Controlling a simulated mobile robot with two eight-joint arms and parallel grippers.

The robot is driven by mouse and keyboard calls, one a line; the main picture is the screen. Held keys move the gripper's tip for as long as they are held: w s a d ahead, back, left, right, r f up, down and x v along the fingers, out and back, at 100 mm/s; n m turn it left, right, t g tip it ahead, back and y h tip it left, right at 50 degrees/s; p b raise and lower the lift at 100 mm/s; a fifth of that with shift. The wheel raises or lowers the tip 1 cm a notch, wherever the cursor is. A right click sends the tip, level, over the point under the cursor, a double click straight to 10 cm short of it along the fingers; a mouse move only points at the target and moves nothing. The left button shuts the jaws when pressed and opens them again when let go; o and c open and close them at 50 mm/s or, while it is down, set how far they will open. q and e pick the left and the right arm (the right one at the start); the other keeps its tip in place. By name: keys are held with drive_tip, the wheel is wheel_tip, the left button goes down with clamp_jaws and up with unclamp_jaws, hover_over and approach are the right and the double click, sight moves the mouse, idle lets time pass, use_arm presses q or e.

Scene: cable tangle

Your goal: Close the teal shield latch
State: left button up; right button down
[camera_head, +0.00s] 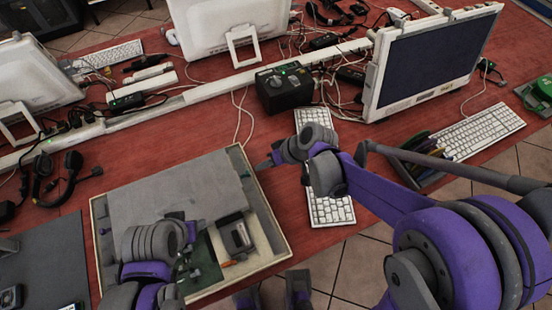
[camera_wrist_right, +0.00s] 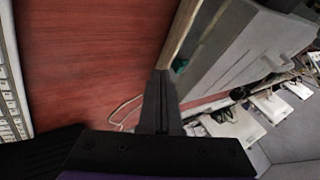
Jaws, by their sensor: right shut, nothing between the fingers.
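A shallow tray with a pale rim (camera_head: 272,213) lies on the red table, with a large grey panel (camera_head: 160,190) in it. A small teal part (camera_wrist_right: 181,66) shows in the right wrist view beside the tray's edge, just past my fingertips; I cannot tell whether it is the shield latch or how it stands. It is not clear in the head view. My right gripper (camera_head: 266,163) is shut and empty at the tray's right rim; its fingers (camera_wrist_right: 157,82) also show in the wrist view. My left gripper (camera_head: 188,232) is over the tray's front; its jaws are unclear.
A dark grey device (camera_head: 237,236) sits in the tray's right front. A black box (camera_head: 284,87) stands behind the tray. A white keyboard (camera_head: 331,205) lies right of it, near a monitor (camera_head: 430,60). Loose cables run behind. A headset (camera_head: 57,178) lies at the left.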

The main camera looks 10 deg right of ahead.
drive_tip(key=shift+s+a, duration=0.25)
drive_tip(key=shift+a, duration=0.5)
